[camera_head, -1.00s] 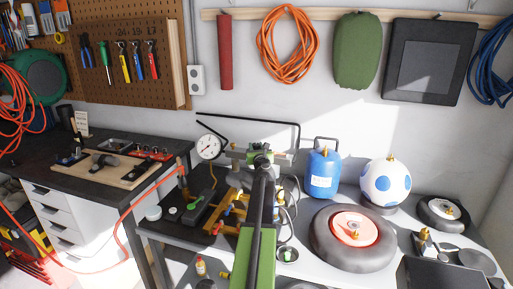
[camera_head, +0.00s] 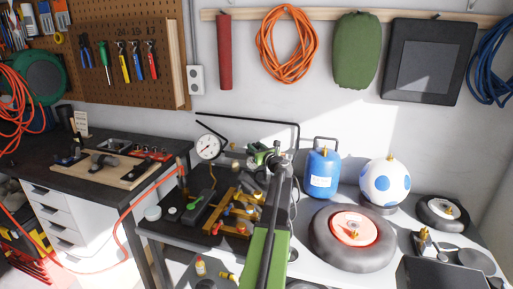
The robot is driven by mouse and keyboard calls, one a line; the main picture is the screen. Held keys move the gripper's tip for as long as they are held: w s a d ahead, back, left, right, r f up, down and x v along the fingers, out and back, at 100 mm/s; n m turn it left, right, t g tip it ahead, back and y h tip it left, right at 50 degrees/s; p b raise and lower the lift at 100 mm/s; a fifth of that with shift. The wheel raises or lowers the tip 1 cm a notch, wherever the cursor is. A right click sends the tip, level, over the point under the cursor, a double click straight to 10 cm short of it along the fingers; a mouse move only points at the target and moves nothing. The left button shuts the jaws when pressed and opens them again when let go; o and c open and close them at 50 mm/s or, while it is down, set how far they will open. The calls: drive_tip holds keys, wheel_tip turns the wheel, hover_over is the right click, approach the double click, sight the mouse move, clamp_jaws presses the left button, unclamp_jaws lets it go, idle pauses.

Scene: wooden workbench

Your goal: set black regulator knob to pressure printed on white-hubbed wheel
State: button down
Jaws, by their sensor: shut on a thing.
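My gripper (camera_head: 262,157) is at the back of the bench, right of the round white dial gauge (camera_head: 208,147). It is shut on what appears to be the black regulator knob, which the jaws and my arm mostly hide. The gauge has a dark needle, but its figures are too small to read. The white-hubbed wheel (camera_head: 441,212) is a small dark tyre with a pale hub at the far right. Its printed pressure cannot be read from here.
A larger tyre with a red hub (camera_head: 352,228) lies right of my arm. A blue tank (camera_head: 323,174) and a white, blue-spotted tank (camera_head: 386,182) stand behind it. A black bar runs above the gauge.

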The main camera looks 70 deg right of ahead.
drive_tip(key=c, duration=1)
unclamp_jaws()
drive_tip(key=v, duration=1.7)
drive_tip(key=shift+s, duration=0.2)
drive_tip(key=shift+a, duration=0.15)
